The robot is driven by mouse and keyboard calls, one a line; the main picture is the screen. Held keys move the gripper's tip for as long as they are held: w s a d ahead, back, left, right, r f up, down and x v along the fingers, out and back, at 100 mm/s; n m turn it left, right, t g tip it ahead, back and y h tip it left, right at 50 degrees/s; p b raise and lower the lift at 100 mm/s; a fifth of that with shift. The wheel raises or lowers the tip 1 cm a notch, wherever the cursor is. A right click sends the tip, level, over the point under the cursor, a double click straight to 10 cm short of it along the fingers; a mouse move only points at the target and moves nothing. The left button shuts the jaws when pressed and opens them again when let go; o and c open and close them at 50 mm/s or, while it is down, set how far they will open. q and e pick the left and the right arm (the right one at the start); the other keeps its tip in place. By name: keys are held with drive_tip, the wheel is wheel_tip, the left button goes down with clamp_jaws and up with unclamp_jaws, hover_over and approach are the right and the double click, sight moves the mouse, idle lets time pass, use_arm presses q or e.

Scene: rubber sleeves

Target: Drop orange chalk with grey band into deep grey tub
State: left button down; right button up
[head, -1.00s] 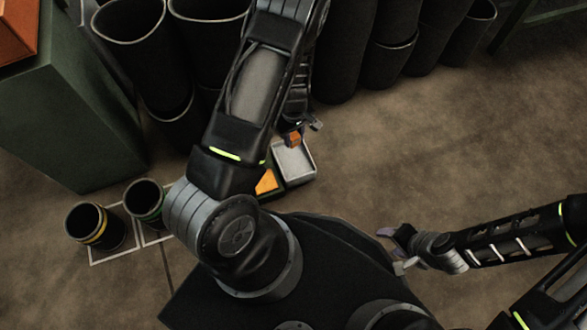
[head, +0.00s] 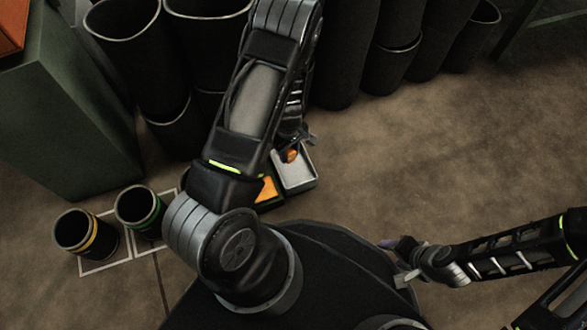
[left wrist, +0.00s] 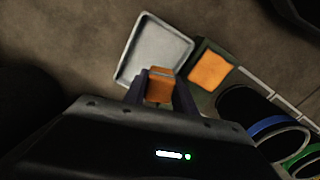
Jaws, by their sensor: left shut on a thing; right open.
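My left gripper (left wrist: 158,95) is shut on an orange chalk (left wrist: 159,86), which sticks out between the dark fingertips. The grey tub (head: 299,178), an open rectangle with a pale rim, also shows in the left wrist view (left wrist: 150,42), just beyond the fingertips. The chalk overlaps its near edge there; contact cannot be told. My right gripper (head: 396,260) is open and empty, far right of the tub.
A dark green tray with an orange block (head: 267,189) adjoins the tub. Sleeves with a yellow band (head: 88,235) and a green band (head: 142,212) stand on marked squares at left. Tall black sleeves (head: 127,50) stand behind. Floor right of the tub is clear.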

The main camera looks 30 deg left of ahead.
use_arm(q)
drive_tip(key=shift+f+b, duration=0.8)
drive_tip(key=shift+f, duration=0.5)
drive_tip(key=c, duration=0.9)
unclamp_jaws()
drive_tip(key=shift+r, duration=0.1)
wheel_tip(320, 180, up, 8)
drive_tip(key=p, duration=0.4)
drive_tip(key=shift+f, duration=0.2)
